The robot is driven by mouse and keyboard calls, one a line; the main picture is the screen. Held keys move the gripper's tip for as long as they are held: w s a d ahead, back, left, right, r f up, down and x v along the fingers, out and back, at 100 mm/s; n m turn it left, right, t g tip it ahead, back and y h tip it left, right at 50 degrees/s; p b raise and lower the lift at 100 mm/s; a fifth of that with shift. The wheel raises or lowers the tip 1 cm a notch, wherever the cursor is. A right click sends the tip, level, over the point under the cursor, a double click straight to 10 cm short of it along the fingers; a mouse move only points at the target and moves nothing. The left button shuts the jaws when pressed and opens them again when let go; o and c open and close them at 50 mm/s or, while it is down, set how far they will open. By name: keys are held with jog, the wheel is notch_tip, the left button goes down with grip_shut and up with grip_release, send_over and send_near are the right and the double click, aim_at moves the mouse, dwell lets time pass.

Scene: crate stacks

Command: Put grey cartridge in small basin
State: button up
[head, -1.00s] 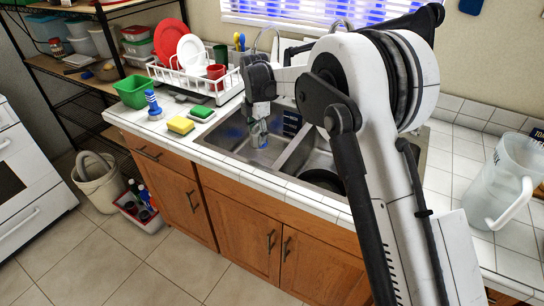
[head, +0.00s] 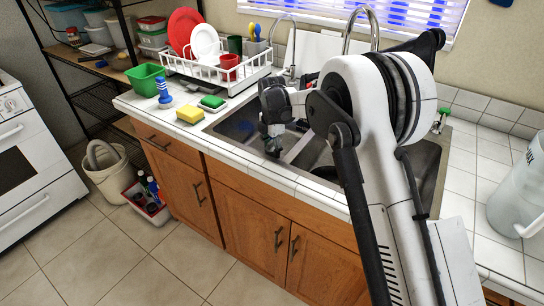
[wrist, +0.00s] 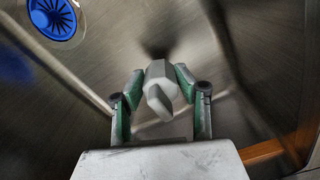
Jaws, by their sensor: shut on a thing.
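In the wrist view my gripper (wrist: 161,92) is shut on the grey cartridge (wrist: 161,82), a pale faceted piece between the green-lined fingers. In the head view my gripper (head: 273,150) points down over the left part of the metal sink, close to the divider. The cartridge cannot be made out in the head view. The left basin (head: 228,130) lies under and beside my gripper. The right basin (head: 312,153) lies across the divider, partly hidden by my arm. I cannot tell which basin is the smaller.
A blue drain strainer (wrist: 55,18) shows in the wrist view. A dish rack (head: 240,78) stands behind. A clear pitcher (head: 520,195) stands at right.

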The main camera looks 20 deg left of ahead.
jog(key=shift+f, duration=1.35)
jog(key=shift+f+b, duration=0.2)
jog(key=shift+b, duration=0.1)
jog(key=o, duration=1.2)
jog(key=shift+r, duration=0.1)
notch_tip(320, 180, up, 12)
jog(key=shift+r+p, duration=0.1)
jog(key=shift+p, duration=0.55)
